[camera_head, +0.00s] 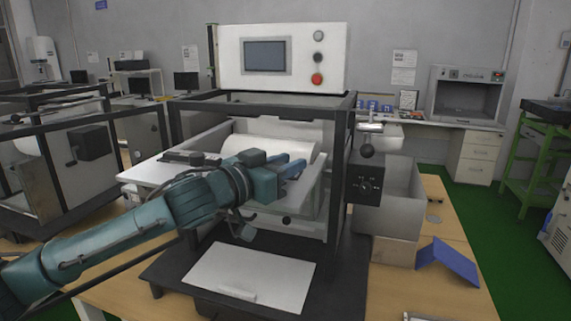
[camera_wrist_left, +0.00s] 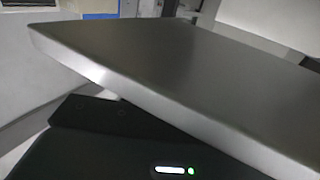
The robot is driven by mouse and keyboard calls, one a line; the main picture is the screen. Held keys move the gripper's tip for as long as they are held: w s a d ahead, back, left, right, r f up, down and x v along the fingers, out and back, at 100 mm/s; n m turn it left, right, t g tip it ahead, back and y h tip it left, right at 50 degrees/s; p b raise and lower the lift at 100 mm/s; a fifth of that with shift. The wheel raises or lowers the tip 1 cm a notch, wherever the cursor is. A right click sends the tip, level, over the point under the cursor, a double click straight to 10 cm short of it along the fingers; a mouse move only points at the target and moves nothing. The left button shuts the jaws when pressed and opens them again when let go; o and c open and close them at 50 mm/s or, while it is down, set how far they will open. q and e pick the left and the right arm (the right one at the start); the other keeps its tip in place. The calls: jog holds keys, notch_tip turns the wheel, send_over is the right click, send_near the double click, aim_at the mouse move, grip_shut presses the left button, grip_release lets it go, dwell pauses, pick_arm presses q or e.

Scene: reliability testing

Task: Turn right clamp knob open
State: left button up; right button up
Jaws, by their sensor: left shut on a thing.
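My left gripper (camera_head: 291,167) reaches in from the left over the right part of the white plate (camera_head: 143,174) on the front of the machine. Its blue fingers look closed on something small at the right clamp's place. The right clamp knob itself is hidden behind the fingers and wrist, so I cannot see which way it is turned. A dark clamp part (camera_head: 188,157) lies on the left part of the plate. In the left wrist view a grey metal plate (camera_wrist_left: 190,75) fills the middle, and the fingertips do not show. My right gripper is not in view.
A white roll (camera_head: 270,149) lies behind the gripper, inside the machine's dark frame (camera_head: 338,190). A ball-ended lever (camera_head: 367,151) and a black dial box (camera_head: 365,184) are on the right side. A white sheet (camera_head: 250,277) lies on the base below.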

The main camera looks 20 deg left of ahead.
pick_arm(q)
jog(key=c, duration=0.3)
